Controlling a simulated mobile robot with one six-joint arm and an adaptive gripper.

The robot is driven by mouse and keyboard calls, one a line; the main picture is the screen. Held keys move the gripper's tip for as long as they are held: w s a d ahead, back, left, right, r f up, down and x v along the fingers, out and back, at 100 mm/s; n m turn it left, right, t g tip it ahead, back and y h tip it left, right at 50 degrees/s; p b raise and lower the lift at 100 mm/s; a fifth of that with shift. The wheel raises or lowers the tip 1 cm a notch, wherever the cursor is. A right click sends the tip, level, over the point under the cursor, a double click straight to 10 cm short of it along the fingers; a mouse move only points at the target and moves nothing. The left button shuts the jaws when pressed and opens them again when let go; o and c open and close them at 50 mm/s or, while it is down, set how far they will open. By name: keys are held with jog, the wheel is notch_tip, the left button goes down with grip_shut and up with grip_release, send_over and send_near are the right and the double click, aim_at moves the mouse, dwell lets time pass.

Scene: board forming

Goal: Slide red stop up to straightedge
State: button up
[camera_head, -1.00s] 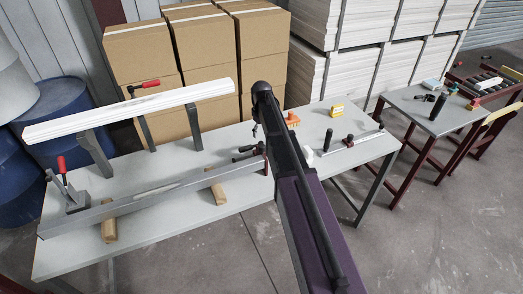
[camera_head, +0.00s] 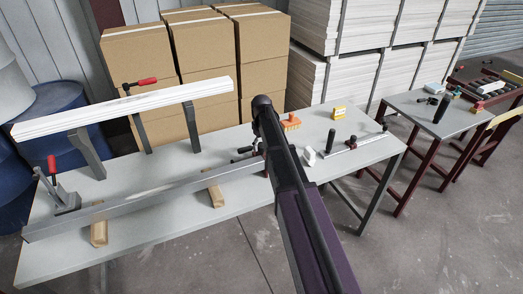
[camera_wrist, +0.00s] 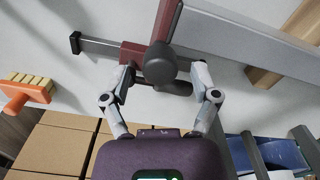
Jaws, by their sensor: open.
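The red stop (camera_wrist: 132,53) shows in the wrist view as a dark red body on a thin metal bar, with a dark round knob (camera_wrist: 160,63) in front. My gripper (camera_wrist: 163,78) is open, its two fingers on either side of the knob; I cannot tell whether they touch it. The long grey straightedge (camera_wrist: 250,42) lies to the right of the stop in the wrist view. In the head view the straightedge (camera_head: 150,203) runs along the table on wooden blocks. Its right end and most of the stop are hidden behind my arm there.
A red-handled clamp (camera_head: 65,197) stands at the straightedge's left end. White boards (camera_head: 125,108) rest on dark supports behind. An orange brush (camera_head: 291,122), a yellow box (camera_head: 338,112), a white block (camera_head: 309,157) and a bar with black handles (camera_head: 352,145) lie to the right.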

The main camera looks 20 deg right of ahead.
jog(key=shift+f, duration=0.4)
grip_shut()
jog(key=shift+d, duration=0.2)
grip_release()
jog(key=shift+a, duration=0.1)
dwell(0.3)
jog(key=shift+a, duration=0.1)
notch_tip(320, 180, up, 14)
jog(key=p, duration=1.3)
